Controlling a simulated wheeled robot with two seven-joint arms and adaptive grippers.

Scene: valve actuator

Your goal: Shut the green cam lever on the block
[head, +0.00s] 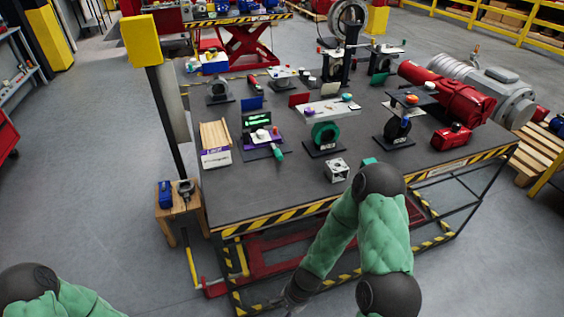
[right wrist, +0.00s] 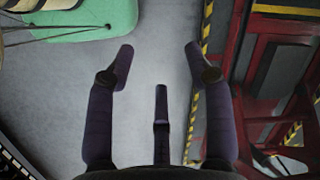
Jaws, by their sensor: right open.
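A small fixture block (head: 262,137) with white and purple parts stands on a dark plate on the table, left of the middle. A green lever (head: 278,152) sticks out from its front right side toward the table's front. Its exact angle is too small to tell. My right gripper (head: 291,300) hangs low in front of the table, well apart from the block, partly cut off by the picture's bottom edge. In the right wrist view, the right gripper (right wrist: 159,52) is open and empty above the floor. My left gripper is not in view; only part of the left arm shows.
The dark table (head: 250,195) has a striped front edge. A grey metal cube (head: 336,170) stands near that edge, right of the fixture. A box of sticks (head: 215,143) stands to the left, and a teal valve (head: 325,135) to the right. The front left tabletop is clear.

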